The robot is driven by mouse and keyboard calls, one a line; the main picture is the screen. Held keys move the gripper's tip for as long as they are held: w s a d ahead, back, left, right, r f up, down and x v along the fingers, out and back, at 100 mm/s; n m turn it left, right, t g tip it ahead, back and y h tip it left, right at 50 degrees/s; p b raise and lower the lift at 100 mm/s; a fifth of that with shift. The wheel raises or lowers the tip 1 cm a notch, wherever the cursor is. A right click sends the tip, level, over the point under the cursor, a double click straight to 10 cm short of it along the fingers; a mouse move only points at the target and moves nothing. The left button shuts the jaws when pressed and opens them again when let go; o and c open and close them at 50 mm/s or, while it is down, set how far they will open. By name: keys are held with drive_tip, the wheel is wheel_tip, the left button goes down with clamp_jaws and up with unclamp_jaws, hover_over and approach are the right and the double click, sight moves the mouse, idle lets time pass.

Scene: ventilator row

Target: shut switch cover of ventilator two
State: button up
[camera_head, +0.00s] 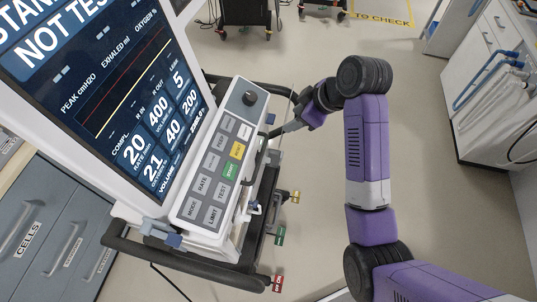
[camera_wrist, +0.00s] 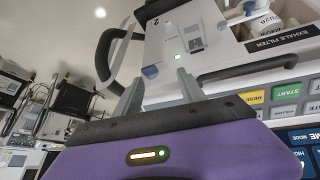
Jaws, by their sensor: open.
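The ventilator (camera_head: 215,165) stands at the left in the head view, with its large screen tilted and a button panel on its front. In the wrist view its pale side panel (camera_wrist: 170,40) carries a "2".
A dark handle (camera_wrist: 113,55) curves left of the panel in the wrist view. A dark rail (camera_head: 180,265) runs along the ventilator's front. A drawer cabinet (camera_head: 490,40) with blue hoses stands at the right. Open floor (camera_head: 450,205) lies between.

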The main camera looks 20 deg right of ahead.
sight(282, 154)
drive_tip(key=s+a+f+n+g, duration=0.2)
drive_tip(key=s+f+g, duration=0.1)
drive_tip(key=s, duration=0.2)
drive_tip(key=shift+y, duration=0.3)
drive_tip(key=shift+p+x, duration=0.5)
drive_tip(key=shift+x, duration=3.15)
drive_tip(key=shift+a, duration=0.15)
clamp_jaws()
